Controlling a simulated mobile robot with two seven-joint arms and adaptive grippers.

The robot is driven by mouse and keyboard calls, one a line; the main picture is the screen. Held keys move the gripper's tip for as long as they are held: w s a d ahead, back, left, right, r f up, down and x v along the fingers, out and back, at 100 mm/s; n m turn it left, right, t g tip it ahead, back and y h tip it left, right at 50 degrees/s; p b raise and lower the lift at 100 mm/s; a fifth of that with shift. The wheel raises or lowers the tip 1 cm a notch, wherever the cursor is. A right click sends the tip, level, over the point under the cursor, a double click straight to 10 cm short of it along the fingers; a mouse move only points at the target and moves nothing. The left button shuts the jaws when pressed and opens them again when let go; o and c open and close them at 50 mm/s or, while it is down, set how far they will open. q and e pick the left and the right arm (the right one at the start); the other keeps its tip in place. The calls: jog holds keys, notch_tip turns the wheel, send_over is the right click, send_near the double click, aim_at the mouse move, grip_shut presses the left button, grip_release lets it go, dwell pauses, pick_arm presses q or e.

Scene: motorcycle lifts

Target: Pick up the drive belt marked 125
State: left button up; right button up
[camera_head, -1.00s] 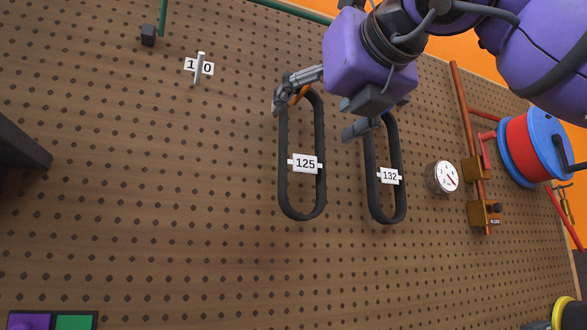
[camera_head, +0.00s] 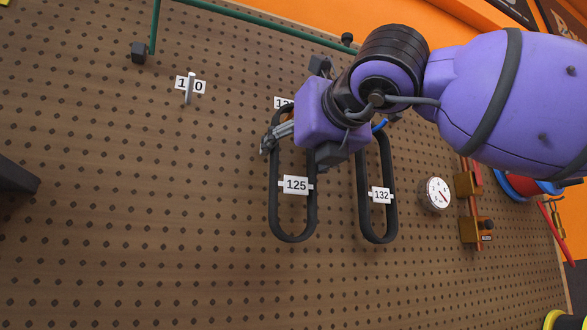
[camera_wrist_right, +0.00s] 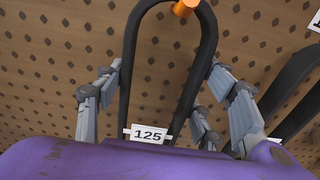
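The drive belt marked 125 (camera_head: 295,185) is a black upright loop on the pegboard. In the right wrist view its upper loop (camera_wrist_right: 208,40) hangs over an orange peg (camera_wrist_right: 184,7), with its white 125 tag (camera_wrist_right: 149,134) below. My right gripper (camera_head: 295,150) is in front of the belt's upper part and hides its top in the head view. In the wrist view the gripper (camera_wrist_right: 165,75) is open, its grey fingers spread on either side of the belt. I see no grip on it. My left gripper is not in view.
A similar belt marked 132 (camera_head: 380,195) hangs close to the right, and a right finger is near its edge in the wrist view. A round gauge (camera_head: 435,194) and brass fittings (camera_head: 476,230) are further right. The pegboard (camera_head: 150,230) below and left is mostly bare.

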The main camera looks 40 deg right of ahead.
jog(key=c, duration=0.8)
jog(key=shift+o, duration=0.2)
jog(key=shift+r, duration=0.1)
